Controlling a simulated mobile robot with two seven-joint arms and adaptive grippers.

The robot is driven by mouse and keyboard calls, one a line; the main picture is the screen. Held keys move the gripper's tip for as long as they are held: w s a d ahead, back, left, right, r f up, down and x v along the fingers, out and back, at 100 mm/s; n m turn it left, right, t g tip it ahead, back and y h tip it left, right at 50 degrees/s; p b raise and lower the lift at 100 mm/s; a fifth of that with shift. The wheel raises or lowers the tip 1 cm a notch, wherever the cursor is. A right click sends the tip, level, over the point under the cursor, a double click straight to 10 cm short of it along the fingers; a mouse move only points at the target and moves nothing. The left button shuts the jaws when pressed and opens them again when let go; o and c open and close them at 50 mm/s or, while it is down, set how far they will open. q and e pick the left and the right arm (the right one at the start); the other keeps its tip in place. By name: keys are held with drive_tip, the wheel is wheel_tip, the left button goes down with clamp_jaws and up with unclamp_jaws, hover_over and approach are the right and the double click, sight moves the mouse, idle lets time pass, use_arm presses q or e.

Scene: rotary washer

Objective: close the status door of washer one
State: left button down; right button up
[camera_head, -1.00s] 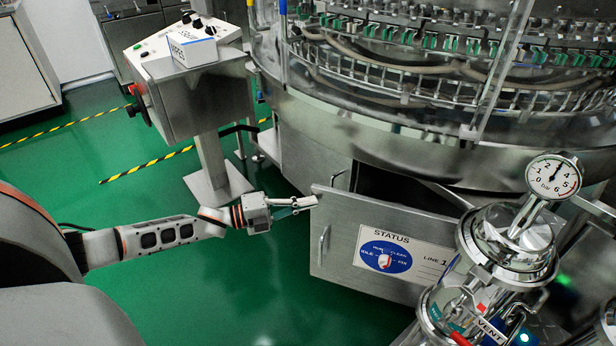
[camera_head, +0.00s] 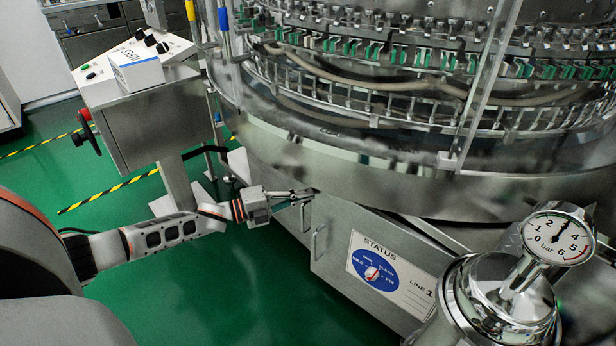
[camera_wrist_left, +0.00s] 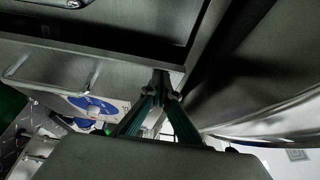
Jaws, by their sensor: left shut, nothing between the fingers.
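The status door (camera_head: 340,232) of washer one is a grey metal panel with a blue round dial, the word STATUS and a LINE 1 label. It stands at a slight angle to the washer (camera_head: 330,170), with a dark gap along its top right. My left gripper (camera_head: 312,192) is shut and empty, its tips at the door's upper left corner. In the left wrist view the fingers (camera_wrist_left: 165,82) meet at the door's edge, and the blue dial (camera_wrist_left: 93,104) shows below the handle (camera_wrist_left: 50,72). Whether the tips touch the door is unclear. My right gripper is out of view.
A pressure gauge (camera_head: 557,238) on a steel vessel (camera_head: 500,300) stands at the lower right, in front of the door's right end. A control panel (camera_head: 150,115) on a post is at the upper left. The green floor (camera_head: 240,290) left of the door is clear.

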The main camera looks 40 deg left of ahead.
use_arm(q)
drive_tip(key=shift+w+a, duration=0.1)
drive_tip(key=shift+w, duration=0.8)
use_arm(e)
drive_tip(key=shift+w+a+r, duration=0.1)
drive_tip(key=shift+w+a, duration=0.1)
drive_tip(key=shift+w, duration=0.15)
use_arm(q)
drive_tip(key=shift+s, duration=0.1)
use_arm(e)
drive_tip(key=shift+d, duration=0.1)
